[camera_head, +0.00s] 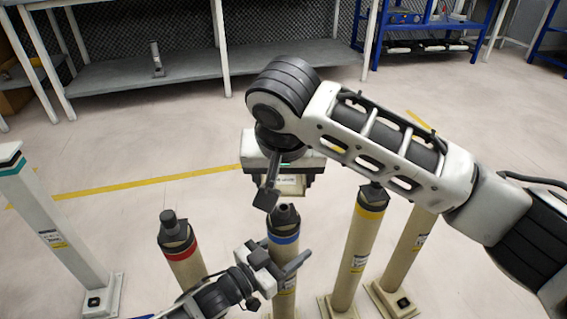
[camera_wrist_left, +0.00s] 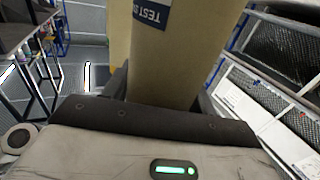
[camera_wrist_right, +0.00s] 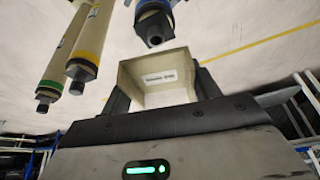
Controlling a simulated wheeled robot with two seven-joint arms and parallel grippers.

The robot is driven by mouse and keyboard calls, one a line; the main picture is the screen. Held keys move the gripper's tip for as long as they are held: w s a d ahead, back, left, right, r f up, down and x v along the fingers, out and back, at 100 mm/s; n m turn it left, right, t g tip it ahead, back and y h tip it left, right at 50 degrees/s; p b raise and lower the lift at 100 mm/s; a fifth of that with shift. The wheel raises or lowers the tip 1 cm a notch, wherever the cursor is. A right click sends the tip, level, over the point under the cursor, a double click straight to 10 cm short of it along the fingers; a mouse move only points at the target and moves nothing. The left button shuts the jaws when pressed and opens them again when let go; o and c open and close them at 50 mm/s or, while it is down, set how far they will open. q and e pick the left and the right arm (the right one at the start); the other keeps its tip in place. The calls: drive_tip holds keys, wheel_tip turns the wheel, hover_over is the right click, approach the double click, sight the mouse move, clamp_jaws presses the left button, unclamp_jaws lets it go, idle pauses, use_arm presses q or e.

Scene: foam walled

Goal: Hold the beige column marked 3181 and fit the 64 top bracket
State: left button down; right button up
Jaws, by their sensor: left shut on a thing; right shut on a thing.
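The beige column with a blue band (camera_head: 284,252) stands upright with a dark peg on top; its number is not legible. My left gripper (camera_head: 279,266) is shut on it below the band. In the left wrist view the beige shaft (camera_wrist_left: 165,60) with part of a blue label fills the space between the fingers. My right gripper (camera_head: 287,176) is shut on a beige box-like bracket (camera_head: 291,187), just above the peg and apart from it. The bracket (camera_wrist_right: 140,74) has a white label too small to read; the blue-banded column's peg (camera_wrist_right: 154,32) shows beyond it in the right wrist view.
A red-banded column (camera_head: 184,256) stands to the left, a yellow-banded one (camera_head: 355,245) and another beige column (camera_head: 410,247) to the right. A pale column with a green band (camera_head: 60,225) stands far left. Grey shelving (camera_head: 150,75) lines the back; the floor between is clear.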

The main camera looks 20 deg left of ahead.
sight(283, 207)
drive_tip(key=shift+f, duration=1.3)
drive_tip(key=shift+f, duration=1.55)
idle(0.5)
drive_tip(key=o, duration=1.2)
drive_tip(key=shift+c, duration=0.2)
drive_tip(key=v, duration=1.2)
use_arm(q)
drive_tip(key=shift+c, duration=1.9)
unclamp_jaws()
